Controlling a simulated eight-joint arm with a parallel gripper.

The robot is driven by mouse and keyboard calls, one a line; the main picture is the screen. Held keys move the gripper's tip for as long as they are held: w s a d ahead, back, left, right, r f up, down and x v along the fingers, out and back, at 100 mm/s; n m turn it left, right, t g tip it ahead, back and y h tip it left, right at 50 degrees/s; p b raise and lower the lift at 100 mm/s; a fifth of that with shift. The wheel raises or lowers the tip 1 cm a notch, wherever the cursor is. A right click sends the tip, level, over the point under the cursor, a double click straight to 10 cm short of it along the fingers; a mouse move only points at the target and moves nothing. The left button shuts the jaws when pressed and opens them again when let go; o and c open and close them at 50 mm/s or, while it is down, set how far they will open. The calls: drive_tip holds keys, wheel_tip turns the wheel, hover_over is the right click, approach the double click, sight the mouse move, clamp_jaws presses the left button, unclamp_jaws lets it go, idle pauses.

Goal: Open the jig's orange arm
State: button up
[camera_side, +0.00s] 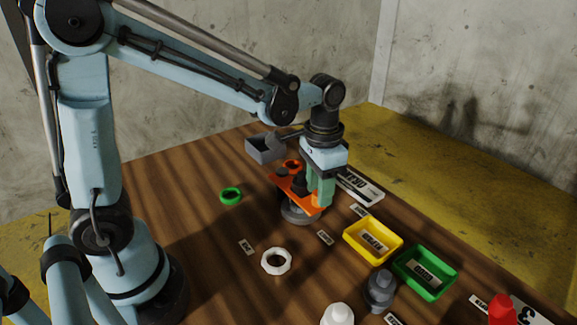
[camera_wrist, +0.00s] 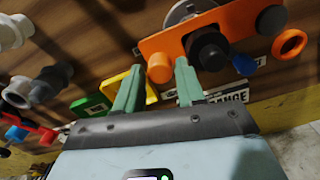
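The jig's orange arm (camera_side: 285,180) lies across the jig above a round grey base (camera_side: 298,214). In the wrist view the orange arm (camera_wrist: 180,42) is a flat plate carrying a dark round part (camera_wrist: 208,50), with an orange knob (camera_wrist: 160,68) at its near left end. A blue tip (camera_wrist: 243,65) shows beside the dark part. My gripper (camera_side: 321,202) points down at the arm's near end. In the wrist view my gripper (camera_wrist: 160,66) has its two green fingers apart, one on each side of the knob. Small gaps seem to remain between the knob and the fingers.
An orange ring (camera_wrist: 290,43) lies beside the jig. A grey bin (camera_side: 265,149) stands behind it. A yellow tray (camera_side: 373,241) and a green tray (camera_side: 425,272) stand at right. A green ring (camera_side: 231,196), white ring (camera_side: 276,261) and grey fitting (camera_side: 380,290) lie around. The left table area is mostly clear.

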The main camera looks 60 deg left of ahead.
clamp_jaws()
drive_tip(key=shift+s, duration=0.1)
drive_tip(key=s+a+m, duration=0.6)
drive_tip(key=s+m, duration=0.5)
drive_tip(key=m, duration=0.1)
drive_tip(key=shift+a, duration=0.25)
idle(1.2)
drive_tip(key=shift+s+a, duration=0.15)
idle(0.4)
drive_tip(key=shift+o, duration=0.5)
unclamp_jaws()
